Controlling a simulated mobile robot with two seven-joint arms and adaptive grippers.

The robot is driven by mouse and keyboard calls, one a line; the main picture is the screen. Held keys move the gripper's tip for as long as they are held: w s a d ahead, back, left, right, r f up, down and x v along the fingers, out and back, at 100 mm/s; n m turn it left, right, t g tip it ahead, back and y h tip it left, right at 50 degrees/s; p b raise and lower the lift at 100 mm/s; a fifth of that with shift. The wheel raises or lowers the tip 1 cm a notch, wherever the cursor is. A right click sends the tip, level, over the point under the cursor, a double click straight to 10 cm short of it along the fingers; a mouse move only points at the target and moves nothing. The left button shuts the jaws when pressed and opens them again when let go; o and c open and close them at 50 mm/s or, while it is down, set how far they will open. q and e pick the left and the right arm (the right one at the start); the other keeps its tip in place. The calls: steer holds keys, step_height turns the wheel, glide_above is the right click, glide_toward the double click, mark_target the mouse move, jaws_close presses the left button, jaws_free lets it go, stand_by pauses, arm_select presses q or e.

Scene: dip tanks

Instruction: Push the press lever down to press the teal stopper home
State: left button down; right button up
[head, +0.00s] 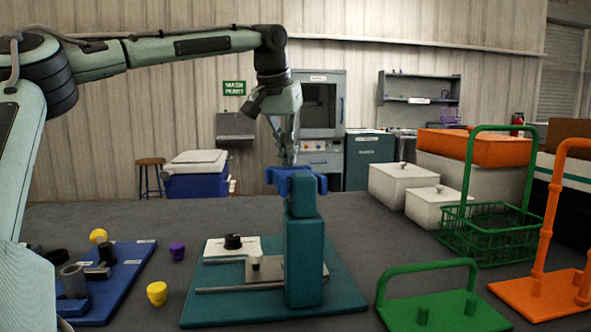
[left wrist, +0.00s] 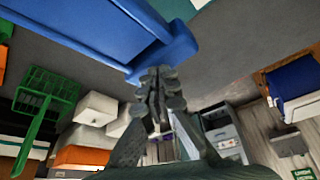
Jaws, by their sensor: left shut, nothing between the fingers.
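The press is a teal column (head: 304,258) on a teal base plate (head: 345,296) in the middle of the table. Its blue lever (head: 290,178) sits at the column's top; in the left wrist view the lever (left wrist: 105,35) fills the top left. My left gripper (head: 289,158) is shut and empty, pointing down right at the lever. In the left wrist view its fingertips (left wrist: 158,76) are close together at the lever's blue end; I cannot tell if they touch. I cannot make out the teal stopper. My right gripper is not in view.
A grey plate with a small pale cylinder (head: 256,262) and a black knob (head: 233,241) are on the base. Left are a blue board (head: 128,270), purple cup (head: 177,251) and yellow cup (head: 157,292). Right are a green basket (head: 490,235), green stand (head: 440,310) and orange stand (head: 530,295).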

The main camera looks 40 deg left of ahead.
mark_target(288, 168)
arm_select(q)
steer(key=shift+f, duration=1)
steer(key=shift+s+d+f, duration=0.15)
steer(key=shift+d+f, duration=0.05)
steer(key=shift+f, duration=0.6)
steer(key=shift+r, duration=0.1)
steer(key=shift+r+p, duration=0.3)
steer(key=shift+r, duration=1.15)
step_height(288, 168, up, 10)
stand_by(0.5)
